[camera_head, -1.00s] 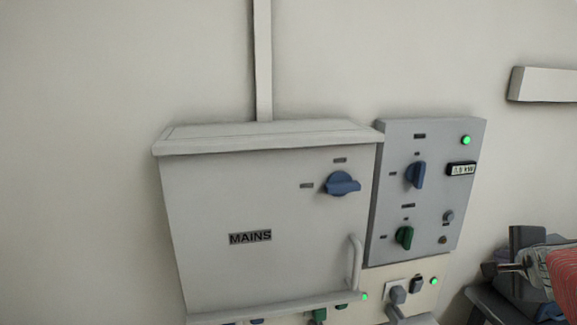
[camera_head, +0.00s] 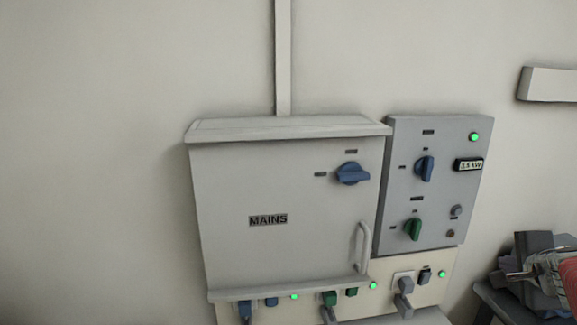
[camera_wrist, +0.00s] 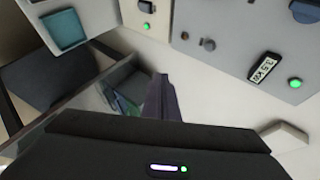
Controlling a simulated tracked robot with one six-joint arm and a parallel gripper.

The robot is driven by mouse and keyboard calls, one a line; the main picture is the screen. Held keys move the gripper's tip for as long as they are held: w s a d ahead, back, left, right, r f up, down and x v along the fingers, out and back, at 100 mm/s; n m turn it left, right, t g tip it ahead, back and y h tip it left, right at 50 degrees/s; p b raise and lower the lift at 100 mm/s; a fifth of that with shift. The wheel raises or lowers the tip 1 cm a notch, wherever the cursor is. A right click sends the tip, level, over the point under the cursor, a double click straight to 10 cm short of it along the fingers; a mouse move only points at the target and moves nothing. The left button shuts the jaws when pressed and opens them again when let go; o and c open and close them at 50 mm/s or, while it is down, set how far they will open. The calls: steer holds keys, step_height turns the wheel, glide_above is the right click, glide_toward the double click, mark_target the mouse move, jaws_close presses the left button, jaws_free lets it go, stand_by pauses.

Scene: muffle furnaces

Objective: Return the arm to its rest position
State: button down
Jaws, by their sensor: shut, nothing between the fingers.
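My gripper (camera_wrist: 163,98) shows in the wrist view as a narrow dark pair of fingers, shut and empty, rising from the wide black body at the bottom edge. Its tip is apart from the grey switch panel (camera_wrist: 225,45), which appears rotated at the top right of that view. In the head view I cannot make out my gripper for certain. That view shows the grey MAINS cabinet (camera_head: 290,255) with its door closed, and the switch panel (camera_head: 440,215) to its right with a lit green lamp and a kW display.
A pale lower strip (camera_head: 385,290) carries plugs, switches and lit green lamps. A dark and metallic object with a red part (camera_head: 535,285) is at the lower right, unclear. A white wall bar (camera_head: 545,84) is at the upper right. The wrist view shows a teal item (camera_wrist: 64,29) at left.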

steer(key=s+a+f+n+g+y, duration=0.2)
steer(key=a+n+y, duration=0.3)
steer(key=a+n, duration=1.25)
steer(key=s+a+f+n+g, duration=0.1)
steer(key=s+a+f, duration=0.1)
steer(key=s+a, duration=0.4)
steer(key=s+a+f+n+g, duration=0.1)
steer(key=s+a+f+n, duration=0.1)
steer(key=s+a, duration=0.5)
steer(key=a+f, duration=0.1)
steer(key=a, duration=0.3)
steer(key=shift+g, duration=0.4)
steer(key=shift+n, duration=0.25)
